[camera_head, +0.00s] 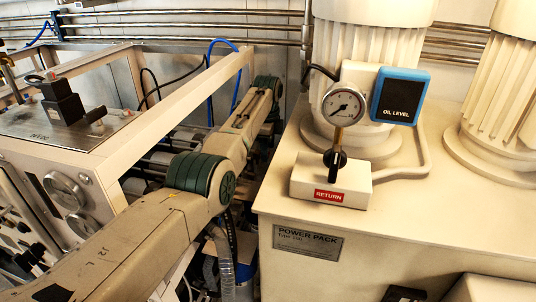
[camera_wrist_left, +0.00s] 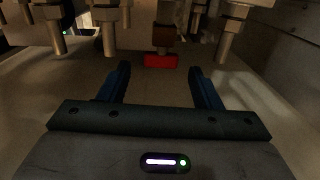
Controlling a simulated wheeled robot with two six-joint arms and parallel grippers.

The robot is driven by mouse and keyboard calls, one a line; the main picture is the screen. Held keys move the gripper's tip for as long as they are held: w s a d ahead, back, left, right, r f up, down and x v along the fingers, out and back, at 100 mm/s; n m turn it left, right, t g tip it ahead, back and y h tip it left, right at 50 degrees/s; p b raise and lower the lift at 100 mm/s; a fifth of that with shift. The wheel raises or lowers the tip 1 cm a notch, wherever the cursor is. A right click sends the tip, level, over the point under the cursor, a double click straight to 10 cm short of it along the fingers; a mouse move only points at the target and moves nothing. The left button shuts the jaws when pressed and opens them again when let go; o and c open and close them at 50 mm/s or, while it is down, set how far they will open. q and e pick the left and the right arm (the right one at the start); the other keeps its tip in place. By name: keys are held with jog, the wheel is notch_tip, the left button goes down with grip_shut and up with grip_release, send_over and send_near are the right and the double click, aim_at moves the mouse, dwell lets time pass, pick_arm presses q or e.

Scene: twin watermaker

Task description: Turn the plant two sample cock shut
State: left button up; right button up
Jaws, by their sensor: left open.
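In the left wrist view, my left gripper (camera_wrist_left: 159,70) is open, with its two dark blue fingers apart and nothing between them. A small red block (camera_wrist_left: 160,61) shows just beyond the fingertips, roughly in line with the gap. It sits at the end of a brownish fitting (camera_wrist_left: 165,36). This may be the plant two sample cock, but no label shows and its handle position cannot be told. In the head view, my left arm reaches away between the white frame and the power pack; its gripper is hidden there.
Pale tubular fittings (camera_wrist_left: 107,38) and (camera_wrist_left: 230,38) stand on both sides of the red block. In the head view, the power pack (camera_head: 400,232) with its gauge (camera_head: 343,105) is right of my arm. A white frame (camera_head: 175,98) and blue hose (camera_head: 238,80) are close by.

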pick_arm(q)
notch_tip(320, 180, up, 8)
jog(key=b, duration=0.3)
jog(key=shift+s+r, duration=0.15)
jog(key=shift+s, duration=0.05)
